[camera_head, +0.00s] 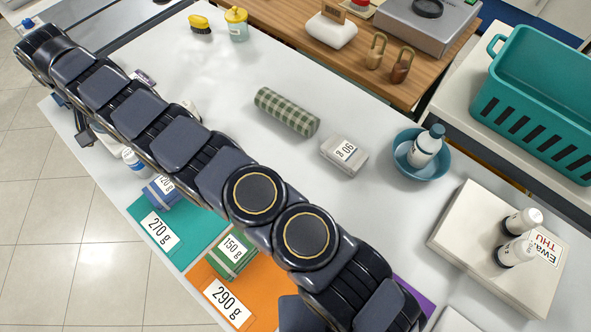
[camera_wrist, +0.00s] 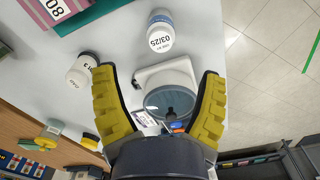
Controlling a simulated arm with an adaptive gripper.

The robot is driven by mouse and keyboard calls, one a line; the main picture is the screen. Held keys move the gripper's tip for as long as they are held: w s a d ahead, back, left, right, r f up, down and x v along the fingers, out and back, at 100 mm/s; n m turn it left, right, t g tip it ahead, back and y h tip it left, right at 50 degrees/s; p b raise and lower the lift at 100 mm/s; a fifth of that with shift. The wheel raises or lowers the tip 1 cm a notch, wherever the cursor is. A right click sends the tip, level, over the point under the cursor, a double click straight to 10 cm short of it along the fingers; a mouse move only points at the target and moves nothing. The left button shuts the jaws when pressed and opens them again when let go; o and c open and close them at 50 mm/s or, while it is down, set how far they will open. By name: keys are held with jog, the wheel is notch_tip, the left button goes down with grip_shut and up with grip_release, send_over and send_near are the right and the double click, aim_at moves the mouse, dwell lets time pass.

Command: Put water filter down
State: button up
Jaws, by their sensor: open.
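In the wrist view, my gripper (camera_wrist: 158,72) is open, with its two yellow ribbed fingers spread wide. Between the fingers is a round, grey-blue, see-through object (camera_wrist: 172,100), which may be the water filter; I cannot tell for sure. It sits over a white, square-cornered item (camera_wrist: 172,74). In the head view, my arm crosses the table and hides most of this area, so the filter cannot be made out there.
A white bottle marked 03/25 (camera_wrist: 160,22) and another white bottle (camera_wrist: 83,68) stand close to the fingers. The head view shows a green checked roll (camera_head: 287,111), a grey 90 g pack (camera_head: 345,154), and a blue bowl (camera_head: 421,165) holding a bottle.

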jog(key=d+r+m, duration=0.1)
jog(key=d+r, duration=0.4)
jog(key=d, duration=0.4)
jog(key=d+r+h, duration=0.1)
jog(key=d+r, duration=0.4)
jog(key=d, duration=0.4)
jog(key=d+r+m, duration=0.1)
jog(key=d+r, duration=0.4)
jog(key=d, duration=0.5)
jog(key=s+d+r+m+g, duration=0.1)
jog(key=s+d+r, duration=0.2)
jog(key=s+d, duration=0.85)
jog(key=s+d+f, duration=0.1)
jog(key=s+d, duration=0.2)
jog(key=s, duration=0.4)
jog(key=s+d+f+y, duration=0.1)
jog(key=s+d, duration=0.2)
jog(key=s, duration=0.5)
jog(key=shift+f+m+g, duration=0.3)
jog(key=shift+s+a, duration=0.1)
